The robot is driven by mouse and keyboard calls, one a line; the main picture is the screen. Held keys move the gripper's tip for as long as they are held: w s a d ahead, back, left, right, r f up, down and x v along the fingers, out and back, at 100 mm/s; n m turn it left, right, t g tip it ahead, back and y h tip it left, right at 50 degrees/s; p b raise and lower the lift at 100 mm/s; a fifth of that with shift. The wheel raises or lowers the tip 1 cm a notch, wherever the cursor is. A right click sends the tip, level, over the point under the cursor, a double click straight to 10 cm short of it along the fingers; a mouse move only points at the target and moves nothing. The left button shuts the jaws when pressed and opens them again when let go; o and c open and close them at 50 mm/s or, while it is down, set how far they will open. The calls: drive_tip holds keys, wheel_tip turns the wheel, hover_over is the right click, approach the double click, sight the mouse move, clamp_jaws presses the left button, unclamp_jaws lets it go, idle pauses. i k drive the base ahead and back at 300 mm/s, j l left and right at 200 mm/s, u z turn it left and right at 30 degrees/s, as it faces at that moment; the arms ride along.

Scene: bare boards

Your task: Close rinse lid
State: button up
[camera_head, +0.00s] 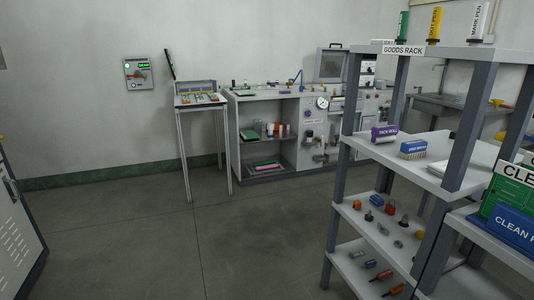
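No lid marked "rinse" can be read from here. On the far bench (262,94) a grey framed panel (332,65) with a small handle on its top edge stands upright. It looks like a raised lid, but I cannot tell whether it is the rinse lid. The shelf post in front hides part of the bench near it. My gripper is not in view.
A goods rack (425,170) with small items fills the right foreground. A narrow stand (204,112) is left of the bench. A grey cabinet (18,225) is at the left edge, and a control box (138,73) is on the wall. The middle floor (200,235) is clear.

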sight(329, 68)
drive_tip(key=i+j+u, duration=0.2)
drive_tip(key=i, duration=0.4)
drive_tip(key=i+j+u, duration=0.15)
drive_tip(key=i+j, duration=0.2)
drive_tip(key=i, duration=0.25)
drive_tip(key=i+j+u, duration=0.2)
drive_tip(key=i, duration=0.45)
drive_tip(key=i+j+z, duration=0.1)
drive_tip(key=i+z, duration=0.2)
drive_tip(key=i, duration=1.55)
drive_tip(key=i+z, duration=0.25)
drive_tip(key=i, duration=0.3)
drive_tip(key=i+j+z, duration=0.1)
drive_tip(key=i+z, duration=0.15)
drive_tip(key=i, duration=0.3)
drive_tip(key=i+j+z, duration=0.25)
drive_tip(key=i, duration=0.3)
drive_tip(key=i+l+z, duration=0.15)
drive_tip(key=i+z, duration=0.2)
drive_tip(key=i, duration=0.25)
drive_tip(key=i+z, duration=0.35)
drive_tip(key=i, duration=0.25)
